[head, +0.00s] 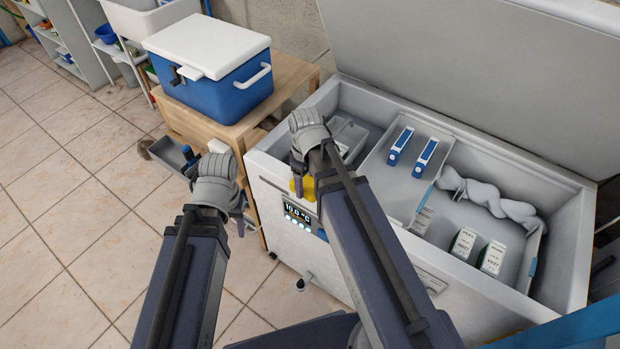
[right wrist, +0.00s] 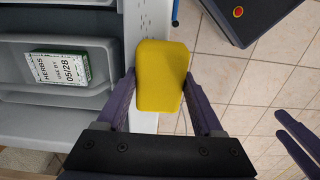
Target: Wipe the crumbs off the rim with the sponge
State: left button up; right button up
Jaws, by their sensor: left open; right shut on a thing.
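The yellow sponge (right wrist: 162,75) is between the two fingers of my right gripper (right wrist: 162,88), which is shut on it. In the head view the sponge (head: 303,189) shows beside my right wrist, at the freezer's front left. The white freezer rim (right wrist: 146,30) runs behind the sponge in the right wrist view, and the sponge hides part of it. Small dark specks dot the rim beyond the sponge; whether they all are crumbs I cannot tell. Whether the sponge touches the rim is unclear. My left gripper (head: 242,218) is open and empty, left of the freezer.
The freezer lid (head: 430,60) stands open at the back. Inside are a grey basket (head: 395,200), blue-and-white packs and a herbs box (right wrist: 60,67). A blue cooler (head: 215,92) sits on a wooden cabinet (head: 300,72) behind my grippers. The tiled floor at left is mostly clear.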

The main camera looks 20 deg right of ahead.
jog(key=shift+s+d+f, duration=0.1)
jog(key=shift+s+d, duration=0.6)
jog(key=shift+s, duration=0.25)
jog(key=shift+w+d, duration=0.7)
jog(key=shift+d, duration=0.15)
jog(key=shift+w+d, duration=0.65)
jog(key=shift+d, duration=0.2)
jog(key=shift+s, duration=0.15)
jog(key=shift+s+d+r, duration=0.2)
jog(key=shift+s+d, duration=0.45)
jog(key=shift+s, duration=0.2)
jog(key=shift+a, duration=0.1)
jog(key=shift+s+a+f, duration=0.15)
jog(key=shift+s+a, duration=1.1)
jog(key=shift+a, duration=0.25)
